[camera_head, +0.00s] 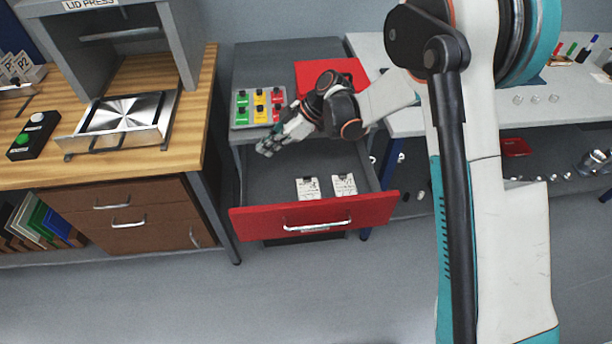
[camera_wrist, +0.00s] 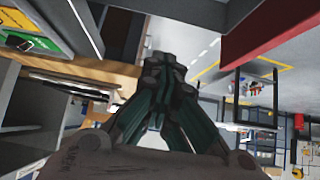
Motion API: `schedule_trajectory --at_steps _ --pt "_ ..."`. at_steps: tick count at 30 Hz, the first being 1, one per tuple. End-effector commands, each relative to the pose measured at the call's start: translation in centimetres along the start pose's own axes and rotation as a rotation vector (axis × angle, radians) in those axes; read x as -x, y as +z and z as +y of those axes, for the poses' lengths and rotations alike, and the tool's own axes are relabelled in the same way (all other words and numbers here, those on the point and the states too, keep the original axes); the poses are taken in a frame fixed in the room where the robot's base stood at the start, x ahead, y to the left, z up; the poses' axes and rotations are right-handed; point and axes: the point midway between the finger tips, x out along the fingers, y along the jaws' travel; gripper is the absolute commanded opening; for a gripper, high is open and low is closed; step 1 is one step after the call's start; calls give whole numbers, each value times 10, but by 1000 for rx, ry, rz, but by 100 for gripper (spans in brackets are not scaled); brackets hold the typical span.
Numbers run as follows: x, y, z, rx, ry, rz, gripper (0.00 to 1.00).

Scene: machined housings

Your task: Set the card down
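Two white cards with dark markings and dark clips lie in the open drawer: a left card (camera_head: 308,188) and a right card (camera_head: 343,184). The drawer (camera_head: 250,222) has a red front and a grey inside. My gripper (camera_head: 264,147) is over the drawer's left rear part, behind and left of both cards and apart from them. In the wrist view, the fingers of my gripper (camera_wrist: 166,66) come together at the tips. I see no card between them. The cards do not show in the wrist view.
A grey panel with green, yellow and red blocks (camera_head: 259,108) sits on the cabinet top beside a red surface (camera_head: 330,72). A wooden bench (camera_head: 190,125) with a lid press (camera_head: 180,40) stands left. A white table (camera_head: 470,115) stands right. The drawer floor left of the cards is clear.

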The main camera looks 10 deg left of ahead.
Motion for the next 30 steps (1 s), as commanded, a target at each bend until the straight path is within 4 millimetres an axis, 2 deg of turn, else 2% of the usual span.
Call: schedule_trajectory --at_steps 9,13,17,20,26,30 --pt "1 0 0 -3 2 -1 0" --pt "16 -2 -2 -42 22 -17 0" --pt "52 -6 -8 -142 75 -59 0" --pt "86 -9 -18 -245 133 -97 0" --pt "151 -10 -44 -445 257 -160 0" --pt "191 -6 -69 -580 353 -193 0"
